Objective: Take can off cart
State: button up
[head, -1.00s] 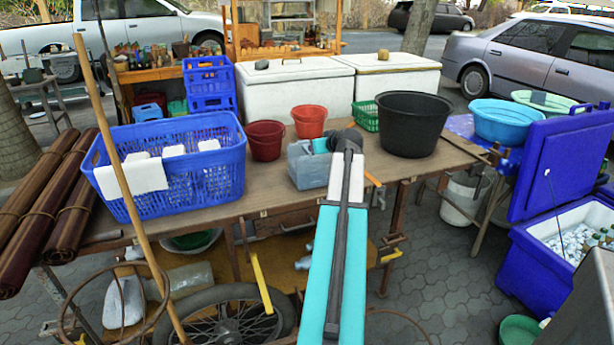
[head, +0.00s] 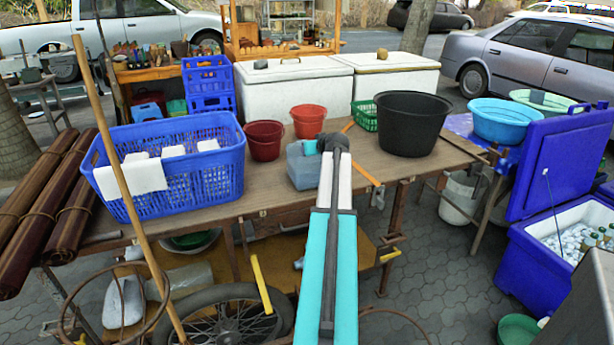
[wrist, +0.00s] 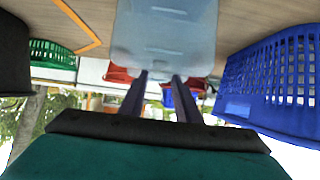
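The can, a translucent blue-grey jerry can (head: 302,168), stands on the wooden cart top (head: 275,190) near its middle. In the wrist view the can (wrist: 165,35) fills the top centre, and that view appears upside down. My gripper (wrist: 159,78) shows there as two dark fingers with a clear gap between them. They are open, close to the can's lower edge in the picture. I cannot tell whether they touch it. In the head view my arm's end is just right of and above the can, and the fingers are hidden.
A blue crate (head: 205,180) with white cloths stands left of the can. Two red buckets (head: 264,140) (head: 309,121) stand behind it. A black tub (head: 408,124) and green basket (head: 365,115) are to the right. An orange strip (head: 367,172) lies on the cart top.

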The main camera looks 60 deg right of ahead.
jog(key=shift+p+x, duration=0.4)
jog(key=shift+x, duration=2.25)
jog(key=shift+s, duration=0.1)
jog(key=shift+c, duration=0.2)
grip_shut()
jog(key=shift+d+r, duration=0.1)
